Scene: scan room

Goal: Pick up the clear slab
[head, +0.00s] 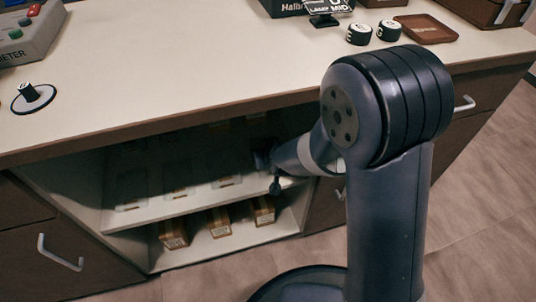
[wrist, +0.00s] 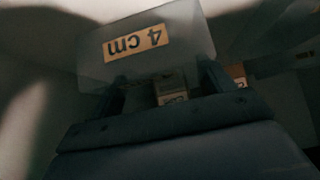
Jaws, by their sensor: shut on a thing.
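A clear slab (wrist: 187,52) with an orange "4 cm" label (wrist: 136,43) shows large in the wrist view, the writing upside down. My gripper (wrist: 160,84) is shut on it, with one dark finger at each side of its lower part. In the head view, my gripper (head: 268,163) is at the right part of the open cabinet, around the upper shelf. The held slab cannot be made out there. Several pale clear slabs (head: 177,179) lie in a row on the upper shelf, dim in shadow.
Small brown boxes (head: 219,222) stand on the lower shelf (head: 195,252). The countertop (head: 190,65) overhangs the cabinet opening. On it are a meter (head: 28,35), black-and-white knobs (head: 359,35) and a brown tray (head: 427,29). In the wrist view, a box (wrist: 172,89) shows behind my gripper.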

